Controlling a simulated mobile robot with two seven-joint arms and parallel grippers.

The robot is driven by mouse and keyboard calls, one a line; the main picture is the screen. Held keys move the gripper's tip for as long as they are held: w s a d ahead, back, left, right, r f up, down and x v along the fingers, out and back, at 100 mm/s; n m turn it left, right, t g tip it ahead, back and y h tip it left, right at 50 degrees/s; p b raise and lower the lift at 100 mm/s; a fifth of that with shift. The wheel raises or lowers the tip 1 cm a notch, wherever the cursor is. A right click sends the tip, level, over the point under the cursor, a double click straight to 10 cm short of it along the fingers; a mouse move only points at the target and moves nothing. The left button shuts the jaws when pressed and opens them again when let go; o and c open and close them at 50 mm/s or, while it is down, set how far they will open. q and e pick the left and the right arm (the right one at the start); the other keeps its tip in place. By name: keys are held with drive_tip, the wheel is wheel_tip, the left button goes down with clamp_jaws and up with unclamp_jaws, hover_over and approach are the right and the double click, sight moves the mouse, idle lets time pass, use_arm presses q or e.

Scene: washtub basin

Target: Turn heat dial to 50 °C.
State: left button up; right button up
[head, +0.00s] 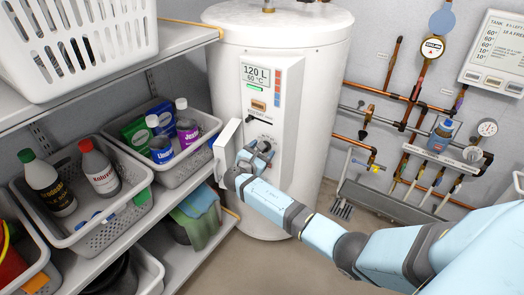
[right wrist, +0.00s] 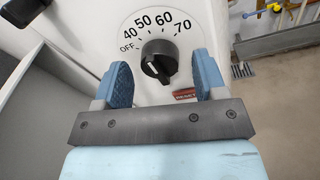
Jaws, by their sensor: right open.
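The heat dial (right wrist: 158,60) is a black round knob on the white front panel of the water heater. Its scale reads OFF, 40, 50, 60, 70 around the upper side. A pale mark shows on the knob's lower left; I cannot tell which number the knob is set to. My right gripper (right wrist: 165,78) is open, its two blue fingers on either side of the dial with visible gaps. In the head view the right gripper (head: 258,150) is at the panel and partly hides the dial. My left gripper is not in view.
The heater's display (head: 257,76) reads 120 L and 60 °C. An open white panel door (head: 226,142) stands left of the gripper. Shelves with a bottle basket (head: 127,210) are at left. Copper pipes (head: 405,110) and a gauge (head: 487,128) are on the right wall.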

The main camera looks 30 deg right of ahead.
drive_tip(key=p+v, duration=0.1)
drive_tip(key=v, duration=1.2)
drive_tip(key=shift+s+a, duration=0.2)
